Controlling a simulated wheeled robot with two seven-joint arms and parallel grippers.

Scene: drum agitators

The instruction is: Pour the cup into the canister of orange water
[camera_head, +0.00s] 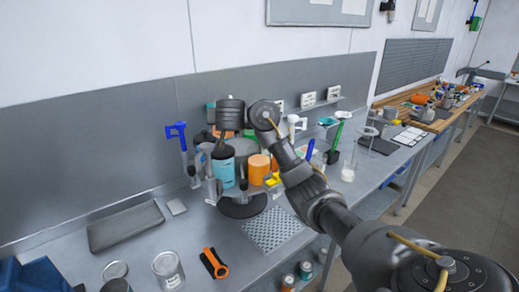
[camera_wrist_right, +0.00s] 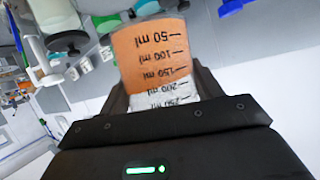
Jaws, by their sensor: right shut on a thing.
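My right gripper (camera_wrist_right: 160,95) is shut on a graduated cup (camera_wrist_right: 155,55). In the right wrist view its ml marks read upside down. It looks orange over most of its side and whitish near the gripper; I cannot tell whether the orange is its contents. In the head view my right arm reaches in from the lower right to a crowded group of containers, and its wrist hides the held cup. An orange canister (camera_head: 258,169) stands there, right of a cyan container (camera_head: 223,170). My left gripper is not in view.
A dark round base (camera_head: 243,207) and a perforated mat (camera_head: 272,230) lie in front of the group. A green-handled tool (camera_head: 337,135) stands right. Bare bench shows left of the group.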

